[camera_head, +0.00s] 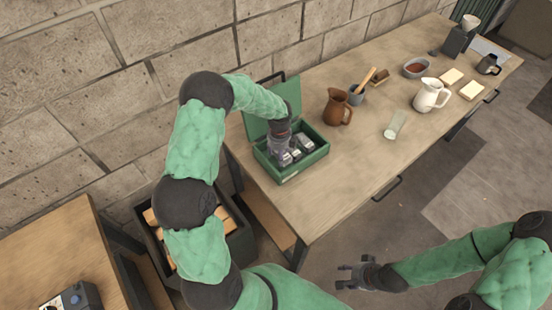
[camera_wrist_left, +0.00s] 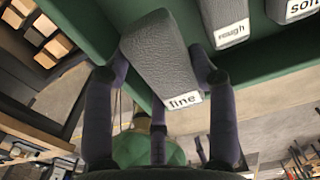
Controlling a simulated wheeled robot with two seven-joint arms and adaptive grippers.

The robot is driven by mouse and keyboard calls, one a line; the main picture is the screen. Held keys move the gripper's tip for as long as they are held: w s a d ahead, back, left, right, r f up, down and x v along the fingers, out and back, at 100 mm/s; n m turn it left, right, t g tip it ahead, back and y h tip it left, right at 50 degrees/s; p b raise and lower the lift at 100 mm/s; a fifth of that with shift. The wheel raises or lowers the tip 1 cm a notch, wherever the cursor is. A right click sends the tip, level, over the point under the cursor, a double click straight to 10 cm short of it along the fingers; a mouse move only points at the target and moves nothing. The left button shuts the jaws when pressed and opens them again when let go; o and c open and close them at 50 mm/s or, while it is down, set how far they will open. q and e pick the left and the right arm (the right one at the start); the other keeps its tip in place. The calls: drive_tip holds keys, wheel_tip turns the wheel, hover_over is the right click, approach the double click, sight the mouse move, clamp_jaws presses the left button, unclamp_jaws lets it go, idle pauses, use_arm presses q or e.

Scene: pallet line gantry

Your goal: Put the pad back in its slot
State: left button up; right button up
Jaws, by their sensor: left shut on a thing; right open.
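My left gripper (camera_head: 285,152) reaches down into the open green case (camera_head: 306,166) on the long wooden table. In the left wrist view the left gripper (camera_wrist_left: 160,62) is shut on a dark grey pad (camera_wrist_left: 158,45) whose white label seems to read "fine". A grey pad marked "rough" (camera_wrist_left: 222,15) and another marked "soft" (camera_wrist_left: 295,8), cut by the frame edge, sit beside it in the case. I cannot tell whether the held pad is inside a slot or above it. My right gripper (camera_head: 352,275) is open and empty, over the floor in front of the table.
The case's raised lid (camera_head: 256,126) stands behind. A brown jug (camera_head: 337,108), a cup with a wooden utensil (camera_head: 356,95), a glass (camera_head: 395,125) and a white pitcher (camera_head: 430,95) stand to the right. A crate of wooden blocks (camera_head: 240,243) is below left. The table's front middle is clear.

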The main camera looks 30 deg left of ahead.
sight(276, 163)
use_arm(q)
drive_tip(key=shift+w+a+f, duration=0.1)
drive_tip(key=shift+a+f, duration=0.45)
drive_tip(key=shift+f, duration=0.15)
drive_tip(key=shift+w+a+f, duration=0.1)
drive_tip(key=shift+a+f, duration=0.05)
drive_tip(key=shift+f, duration=0.75)
drive_tip(key=shift+a+f, duration=0.1)
drive_tip(key=shift+f, duration=0.75)
drive_tip(key=shift+f, duration=0.15)
drive_tip(key=o, duration=1)
wheel_tip(276, 163, up, 12)
drive_tip(key=shift+r, duration=0.15)
